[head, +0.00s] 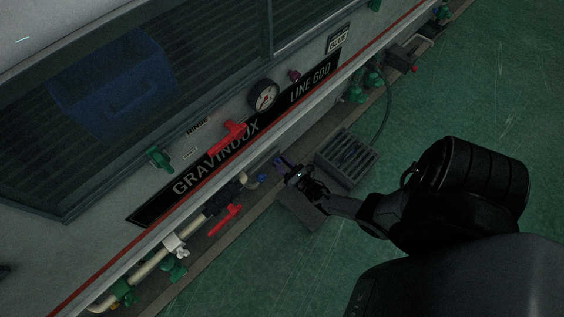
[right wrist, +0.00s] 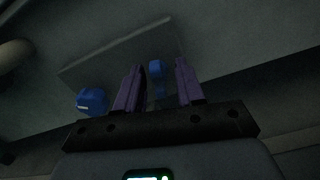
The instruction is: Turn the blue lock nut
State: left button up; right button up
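In the right wrist view, a small upright blue piece (right wrist: 156,68) shows between the two purple fingers of my right gripper (right wrist: 157,80). There is a visible gap on each side of it, so the fingers are open around or in front of it. A second, rounder blue piece (right wrist: 92,101) with a pale mark sits left of the fingers. I cannot tell which of the two is the lock nut. In the head view my right gripper (head: 280,166) is low beside the machine's pipework, near a small dark blue spot (head: 263,177). My left gripper is not in view.
The pale pipe (head: 150,267) with red and green valve handles runs along the machine's lower edge. A red handle (head: 224,219) is close to the gripper. A grey floor grate (head: 346,158) lies just beyond it. Green floor (head: 440,110) is open to the right.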

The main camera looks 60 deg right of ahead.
jog(key=shift+a, duration=0.15)
grip_shut()
jog(key=shift+m, duration=0.4)
jog(key=shift+d+f+m, duration=0.1)
jog(key=shift+f+m, duration=0.05)
jog(key=shift+m, duration=5)
jog(key=shift+d+f+m, duration=0.1)
jog(key=shift+f+m, duration=0.05)
jog(key=shift+m, duration=5)
jog(key=shift+o, duration=0.3)
grip_release()
